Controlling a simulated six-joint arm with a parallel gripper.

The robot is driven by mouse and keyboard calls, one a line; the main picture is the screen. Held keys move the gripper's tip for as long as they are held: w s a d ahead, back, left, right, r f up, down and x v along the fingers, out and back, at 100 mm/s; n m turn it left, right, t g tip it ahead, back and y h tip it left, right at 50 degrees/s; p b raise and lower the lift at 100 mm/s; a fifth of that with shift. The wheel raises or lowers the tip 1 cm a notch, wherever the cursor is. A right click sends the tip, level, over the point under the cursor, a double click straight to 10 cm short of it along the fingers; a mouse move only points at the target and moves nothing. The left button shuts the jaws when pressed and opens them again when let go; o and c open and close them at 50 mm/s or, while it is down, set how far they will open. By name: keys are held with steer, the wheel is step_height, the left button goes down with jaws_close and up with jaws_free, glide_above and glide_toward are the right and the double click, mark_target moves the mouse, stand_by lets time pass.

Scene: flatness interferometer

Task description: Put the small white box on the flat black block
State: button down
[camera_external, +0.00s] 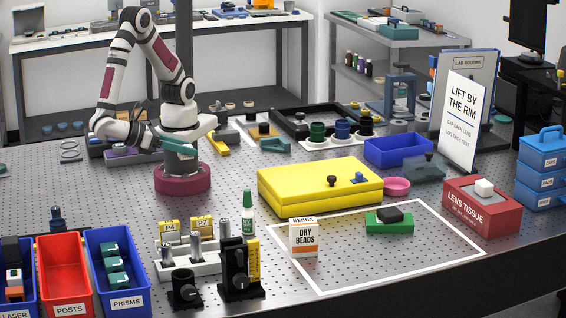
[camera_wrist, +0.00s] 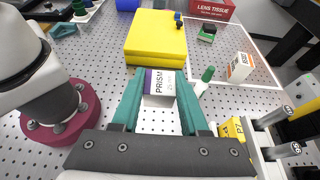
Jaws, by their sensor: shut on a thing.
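In the wrist view, my gripper (camera_wrist: 160,76) has its teal fingers shut on a small white box (camera_wrist: 158,100) with a purple band marked PRISM. The box is held between the fingers, in front of the yellow case. In the external view my gripper (camera_external: 165,146) is beside my base, above the bench; the held box is hard to make out there. A flat black block (camera_external: 389,214) lies on a green block (camera_external: 390,225) inside the white outline at right. The green and black pair also shows at the top of the wrist view (camera_wrist: 208,28).
A white DRY BEADS box (camera_external: 303,240) stands upright at the outline's left side. A yellow case (camera_external: 310,188) lies between my gripper and the outline. A green-capped bottle (camera_external: 248,213) and post holders stand in front. A red LENS TISSUE box (camera_external: 482,208) is to the right.

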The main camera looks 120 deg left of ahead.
step_height(320, 180, up, 3)
steer(key=shift+r, duration=0.2)
steer(key=w+d+f+m+t+h, duration=0.1)
steer(key=w+d+f, duration=0.1)
steer(key=w, duration=2.1)
steer(key=m+t+h, duration=0.2)
steer(key=m+h, duration=0.1)
glide_above(389, 211)
steer(key=f, duration=1)
steer(key=shift+d, duration=0.2)
steer(key=shift+m+h, duration=0.3)
step_height(389, 211, down, 4)
steer(key=shift+a+f, duration=0.1)
